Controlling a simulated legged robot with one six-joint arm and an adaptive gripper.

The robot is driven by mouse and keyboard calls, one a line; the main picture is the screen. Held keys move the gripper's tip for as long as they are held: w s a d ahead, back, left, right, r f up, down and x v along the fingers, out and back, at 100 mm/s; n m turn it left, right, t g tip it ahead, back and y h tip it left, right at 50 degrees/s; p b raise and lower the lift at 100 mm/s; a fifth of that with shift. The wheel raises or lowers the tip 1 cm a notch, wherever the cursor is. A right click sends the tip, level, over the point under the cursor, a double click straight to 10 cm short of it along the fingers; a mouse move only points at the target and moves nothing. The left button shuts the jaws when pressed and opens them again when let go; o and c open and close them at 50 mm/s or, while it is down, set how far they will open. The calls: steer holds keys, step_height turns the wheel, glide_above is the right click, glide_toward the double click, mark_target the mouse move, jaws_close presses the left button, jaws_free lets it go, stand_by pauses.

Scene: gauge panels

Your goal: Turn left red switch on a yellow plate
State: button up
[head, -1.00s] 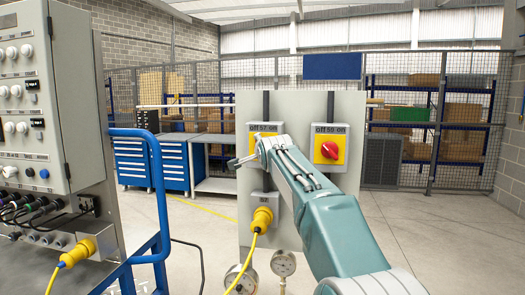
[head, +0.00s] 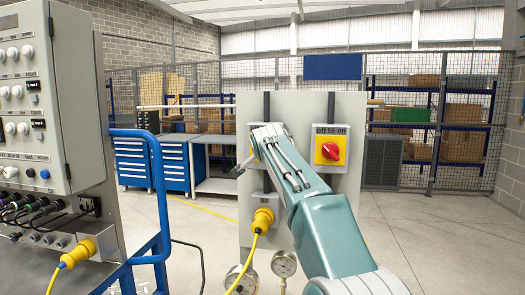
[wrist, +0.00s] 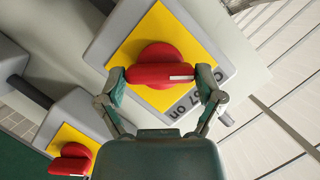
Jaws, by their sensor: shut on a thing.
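The left red switch (wrist: 158,64) sits on a yellow plate (wrist: 187,40) on a grey box in the wrist view. Part of its label, "57 on", shows beside the plate. My gripper (wrist: 160,76) has one finger at each end of the switch's red handle and is shut on it. A white mark shows on the handle. In the head view, my gripper (head: 243,166) and forearm hide almost all of the left switch box.
A yellow plug (head: 263,218) with a cable is below the left switch box. Two gauges hang at the panel's bottom (head: 284,263). A grey control cabinet (head: 35,95) and blue rail (head: 158,190) stand at left. The floor at right is clear.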

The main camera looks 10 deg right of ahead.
steer(key=shift+w+f, duration=0.1)
steer(key=shift+f, duration=0.35)
steer(key=o, duration=0.9)
steer(key=shift+a, duration=0.1)
steer(key=shift+c, duration=0.2)
steer(key=shift+r, duration=0.15)
steer(key=shift+r, duration=0.1)
steer(key=v, duration=1.1)
steer(key=shift+s, duration=0.4)
steer(key=shift+a, duration=0.15)
steer(key=s+f+n+g, duration=0.4)
steer(key=s+f+n, duration=0.1)
steer(key=s+f, duration=1)
steer(key=s+d+f+n+g+y, duration=0.1)
steer(key=s+f+n+g, duration=0.4)
steer(key=s+f, duration=1.1)
steer(key=s, duration=0.6)
steer(key=shift+d+n+y, duration=0.2)
steer(key=shift+n+y, duration=0.1)
